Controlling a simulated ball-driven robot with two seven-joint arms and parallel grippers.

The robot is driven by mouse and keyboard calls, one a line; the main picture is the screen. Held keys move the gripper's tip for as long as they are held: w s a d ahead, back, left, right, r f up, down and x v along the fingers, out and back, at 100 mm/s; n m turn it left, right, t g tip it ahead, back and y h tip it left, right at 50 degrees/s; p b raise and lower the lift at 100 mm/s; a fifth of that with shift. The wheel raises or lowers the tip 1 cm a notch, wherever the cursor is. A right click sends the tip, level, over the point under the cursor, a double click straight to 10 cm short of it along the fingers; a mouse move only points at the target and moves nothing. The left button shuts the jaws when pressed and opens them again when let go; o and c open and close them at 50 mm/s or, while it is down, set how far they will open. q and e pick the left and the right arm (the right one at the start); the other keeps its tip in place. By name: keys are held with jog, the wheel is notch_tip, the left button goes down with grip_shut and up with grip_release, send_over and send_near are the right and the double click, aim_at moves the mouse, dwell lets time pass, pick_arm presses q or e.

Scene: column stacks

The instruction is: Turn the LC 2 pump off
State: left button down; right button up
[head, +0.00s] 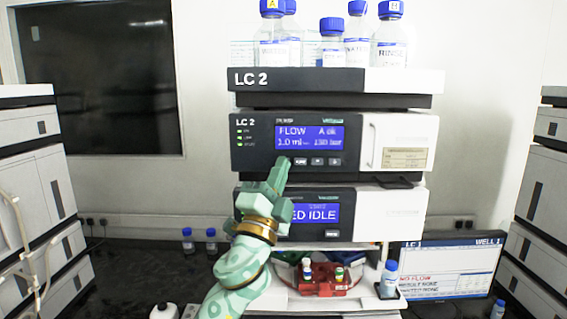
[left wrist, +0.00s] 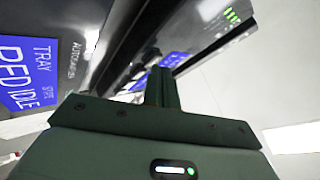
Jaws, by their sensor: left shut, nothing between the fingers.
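The LC 2 pump (head: 258,152) is the dark-fronted module under the top tray in the head view. Its blue screen (head: 310,137) reads FLOW, 1.0 ml and 130 bar, and small green lights show at its left. A row of small buttons (head: 317,161) sits below the screen. My left gripper (head: 284,164) is shut and empty, with its fingertips in front of the pump's lower edge, just left of the buttons. Whether it touches the panel I cannot tell. The left wrist view shows the shut fingers (left wrist: 161,88) pointing at the stack. My right gripper is not in view.
Below the pump is a module with a blue IDLE screen (head: 318,212), partly hidden by my left gripper. Blue-capped bottles (head: 388,40) stand on top. A red vial rack (head: 325,283) sits below. A monitor (head: 445,268) stands at right, and other stacks flank both sides.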

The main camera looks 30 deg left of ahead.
pick_arm(q)
jog(key=shift+w+a, duration=0.1)
jog(key=shift+w, duration=0.05)
dwell(0.6)
jog(key=shift+s+d, duration=0.45)
jog(key=shift+s, duration=0.25)
jog(key=s+d, duration=0.1)
jog(key=s+p, duration=0.1)
jog(key=s+d, duration=0.1)
jog(key=s, duration=0.1)
jog(key=shift+s+d, duration=0.1)
jog(key=shift+d, duration=0.2)
dwell(0.6)
